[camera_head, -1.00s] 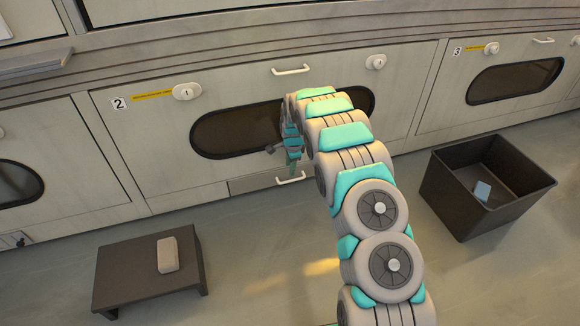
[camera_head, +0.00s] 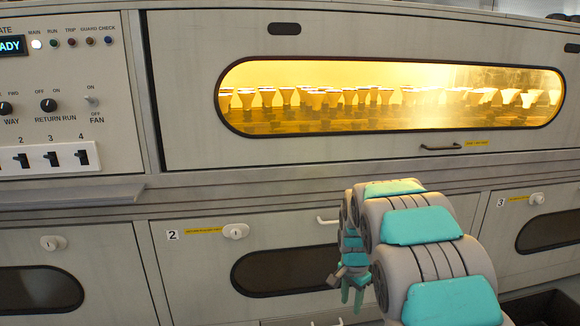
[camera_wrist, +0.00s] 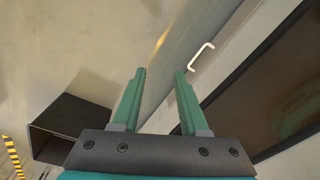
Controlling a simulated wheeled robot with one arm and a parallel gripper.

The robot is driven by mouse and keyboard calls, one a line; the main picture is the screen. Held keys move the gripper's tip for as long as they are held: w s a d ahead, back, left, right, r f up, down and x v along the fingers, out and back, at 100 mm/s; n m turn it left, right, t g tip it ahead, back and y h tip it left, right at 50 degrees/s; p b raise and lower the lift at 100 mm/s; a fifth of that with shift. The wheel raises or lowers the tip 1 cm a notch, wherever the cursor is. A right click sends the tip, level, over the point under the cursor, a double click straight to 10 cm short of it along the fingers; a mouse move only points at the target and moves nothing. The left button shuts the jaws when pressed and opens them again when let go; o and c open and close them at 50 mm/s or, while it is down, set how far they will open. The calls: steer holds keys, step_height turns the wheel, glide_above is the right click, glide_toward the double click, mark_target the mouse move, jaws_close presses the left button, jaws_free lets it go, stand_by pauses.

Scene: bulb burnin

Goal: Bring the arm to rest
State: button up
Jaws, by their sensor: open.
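In the head view my gripper (camera_head: 352,292) hangs in front of the cabinet door marked 2 (camera_head: 190,262), near that door's dark oval window (camera_head: 285,268). My arm reaches up from the lower right and bends over towards the door. I cannot tell from the head view whether the fingers touch the door.
A lit oval window (camera_head: 390,125) above shows rows of bulbs. A control panel (camera_head: 62,100) with switches is at the left, above a ledge (camera_head: 70,196). A dark bin (camera_head: 545,308) shows at the lower right. A white handle (camera_wrist: 201,57) is close to the fingers.

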steer(key=s+r+n+g+p, duration=0.1)
steer(key=s+r+n+p, duration=0.15)
steer(key=s+r, duration=0.6)
steer(key=s+r+n+p, duration=0.1)
steer(key=s+r+n, duration=0.3)
steer(key=s, duration=0.8)
steer(key=s+r+n+g+p, duration=0.1)
steer(key=s+r+n+p, duration=0.1)
steer(key=s, duration=0.8)
steer(key=s+a+r+n+p, duration=0.1)
steer(key=s+r, duration=0.3)
steer(key=s, duration=0.7)
steer(key=shift+s+a+n+g+p, duration=0.15)
steer(key=shift+a+n+g+p, duration=0.2)
steer(key=shift+n, duration=0.4)
